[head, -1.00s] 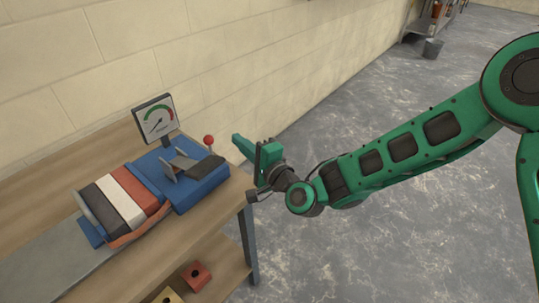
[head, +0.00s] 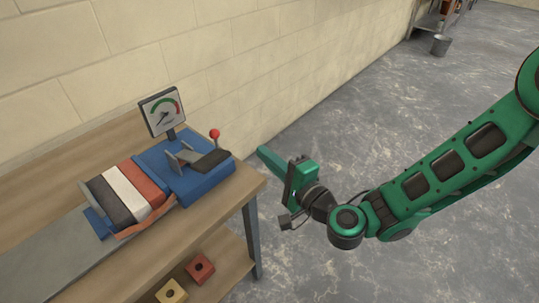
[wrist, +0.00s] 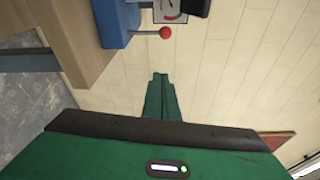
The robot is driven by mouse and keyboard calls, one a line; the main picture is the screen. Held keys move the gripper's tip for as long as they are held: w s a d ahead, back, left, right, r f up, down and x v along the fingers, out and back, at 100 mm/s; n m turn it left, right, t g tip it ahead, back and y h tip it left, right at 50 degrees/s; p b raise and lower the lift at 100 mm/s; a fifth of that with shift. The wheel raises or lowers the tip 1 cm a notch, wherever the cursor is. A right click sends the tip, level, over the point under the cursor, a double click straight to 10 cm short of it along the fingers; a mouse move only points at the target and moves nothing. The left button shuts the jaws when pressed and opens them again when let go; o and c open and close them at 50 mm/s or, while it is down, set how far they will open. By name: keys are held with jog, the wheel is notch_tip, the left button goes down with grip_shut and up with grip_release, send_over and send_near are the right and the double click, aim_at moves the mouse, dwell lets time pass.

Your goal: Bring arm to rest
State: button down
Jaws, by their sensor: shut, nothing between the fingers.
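My gripper (head: 268,158) is at the centre of the head view, just off the right end of the wooden bench (head: 225,200). Its green fingers are together with nothing between them. In the wrist view the fingers (wrist: 160,82) point toward the block wall, with the bench corner to the upper left. My arm stretches from the right edge over the grey floor, apart from the bench.
Red (head: 200,268) and yellow (head: 171,292) blocks sit on the lower shelf. A bucket (head: 440,45) stands far off.

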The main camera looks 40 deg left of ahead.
dwell(0.4)
jog(key=w+d+f+n+g+h, duration=0.15)
jog(key=w+d+n+h, duration=0.35)
jog(key=d, duration=0.6)
jog(key=w+d+f+n+h, duration=0.2)
jog(key=w+d+n, duration=0.1)
jog(key=w+d, duration=0.65)
jog(key=d+m+h, duration=0.1)
jog(key=d+h, duration=0.4)
jog(key=d, duration=1.8)
jog(key=s+d+r+m+h, duration=0.2)
jog(key=s+d, duration=0.2)
jog(key=d, duration=0.6)
jog(key=s+d+r+m+h, duration=0.25)
jog(key=s+d, duration=0.25)
jog(key=d, duration=0.5)
jog(key=s+d+r+m+g, duration=0.1)
jog(key=s+d, duration=0.3)
jog(key=s, duration=0.4)
jog(key=s+d+r+m+g, duration=0.2)
jog(key=s+d+m+g, duration=0.1)
jog(key=s, duration=0.5)
jog(key=shift+d+r, duration=0.2)
jog(key=shift+d, duration=0.7)
